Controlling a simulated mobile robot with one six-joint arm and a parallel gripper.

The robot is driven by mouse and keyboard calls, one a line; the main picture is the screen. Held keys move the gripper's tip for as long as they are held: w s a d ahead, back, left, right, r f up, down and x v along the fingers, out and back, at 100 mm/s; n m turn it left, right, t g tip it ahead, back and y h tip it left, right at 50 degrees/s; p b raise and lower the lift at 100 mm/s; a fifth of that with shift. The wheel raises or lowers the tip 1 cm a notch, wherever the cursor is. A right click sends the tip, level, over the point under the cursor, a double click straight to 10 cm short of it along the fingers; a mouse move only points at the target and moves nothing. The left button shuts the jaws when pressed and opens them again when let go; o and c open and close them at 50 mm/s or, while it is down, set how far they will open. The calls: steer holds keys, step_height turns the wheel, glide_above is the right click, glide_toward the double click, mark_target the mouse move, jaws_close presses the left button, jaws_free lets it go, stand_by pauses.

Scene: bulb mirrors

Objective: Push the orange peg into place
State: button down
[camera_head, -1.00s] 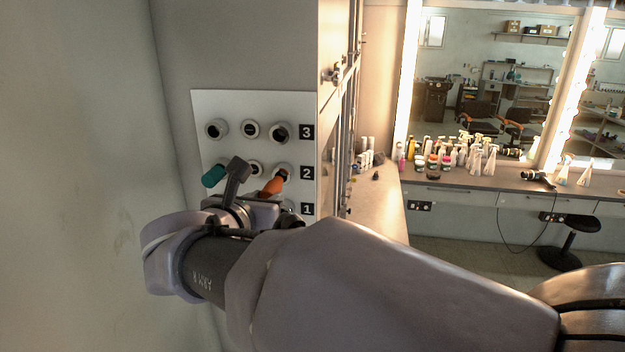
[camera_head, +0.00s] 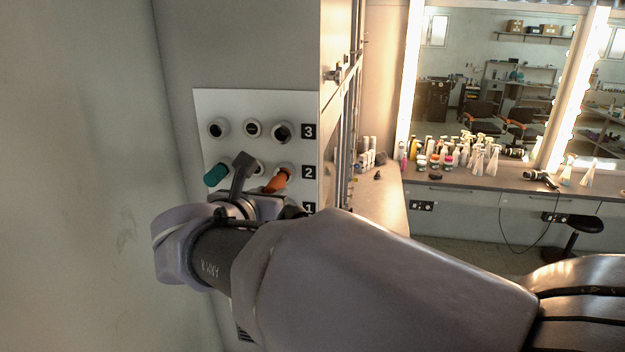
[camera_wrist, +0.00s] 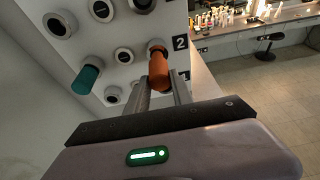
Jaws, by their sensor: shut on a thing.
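The orange peg (camera_head: 277,181) is at the right-hand socket of row 2 on the white panel (camera_head: 263,107). In the wrist view the orange peg (camera_wrist: 160,74) sticks out toward me, its far end at the socket mouth (camera_wrist: 157,46). My gripper (camera_wrist: 162,92) is shut on the peg's near part, a finger on each side. In the head view my gripper (camera_head: 262,200) is partly hidden by my wrist. How deep the peg sits in the socket cannot be told.
A teal peg (camera_head: 216,174) sticks out at the left of row 2. Row 3 has several dark, empty-looking sockets (camera_head: 282,131). Row 1 is mostly hidden by my arm. A counter (camera_head: 376,205) with bottles and a lit mirror stand to the right.

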steer(key=shift+w+d, duration=0.2)
steer(key=shift+w, duration=1.15)
steer(key=c, duration=1)
jaws_free()
steer(key=shift+c, duration=0.2)
steer(key=shift+o, duration=0.5)
steer(key=o, duration=0.4)
steer(key=shift+b+v, duration=0.45)
steer(key=shift+v, duration=2.55)
